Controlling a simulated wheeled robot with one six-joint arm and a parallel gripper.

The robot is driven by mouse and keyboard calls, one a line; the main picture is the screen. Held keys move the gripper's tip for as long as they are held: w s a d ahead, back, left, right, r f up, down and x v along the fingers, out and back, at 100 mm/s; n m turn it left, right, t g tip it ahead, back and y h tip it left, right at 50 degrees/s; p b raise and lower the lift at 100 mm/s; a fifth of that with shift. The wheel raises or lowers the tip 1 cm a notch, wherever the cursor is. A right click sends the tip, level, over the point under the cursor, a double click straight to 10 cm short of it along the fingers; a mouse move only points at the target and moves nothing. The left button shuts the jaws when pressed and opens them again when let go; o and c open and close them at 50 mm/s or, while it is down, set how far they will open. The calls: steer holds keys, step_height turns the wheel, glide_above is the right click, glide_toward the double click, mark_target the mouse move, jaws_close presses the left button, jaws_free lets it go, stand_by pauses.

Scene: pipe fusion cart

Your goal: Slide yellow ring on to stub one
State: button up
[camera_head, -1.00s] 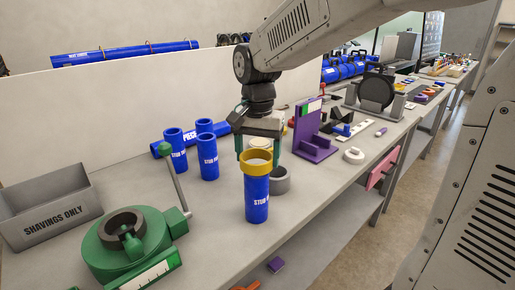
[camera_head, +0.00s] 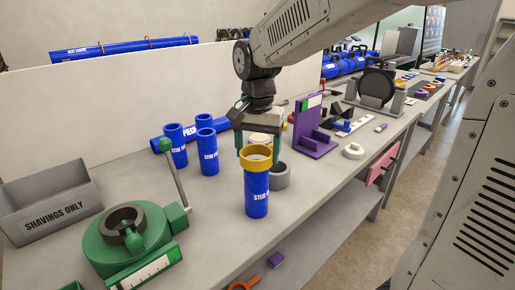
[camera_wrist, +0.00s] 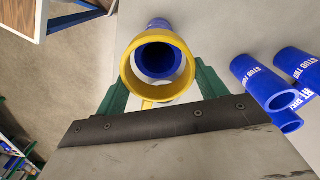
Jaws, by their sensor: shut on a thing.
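The yellow ring (camera_head: 256,153) is at the top of the upright blue stub (camera_head: 257,195) at the table's front; its label begins "STUB", the rest is hard to read. My gripper (camera_head: 257,150) has green fingers shut on the ring. Two other upright blue stubs (camera_head: 174,145) (camera_head: 208,157) stand behind to the left.
A grey cylinder (camera_head: 281,177) stands close behind the stub at right. A purple stand (camera_head: 309,130) is farther right. A green clamp device (camera_head: 120,240) and a grey shavings bin (camera_head: 45,208) are at left. The table's front edge is near the stub.

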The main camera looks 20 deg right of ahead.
steer(key=shift+f, duration=2.95)
steer(key=o, duration=1)
steer(key=shift+o, duration=0.2)
steer(key=shift+r, duration=0.15)
step_height(320, 180, up, 8)
steer(key=shift+f, duration=0.2)
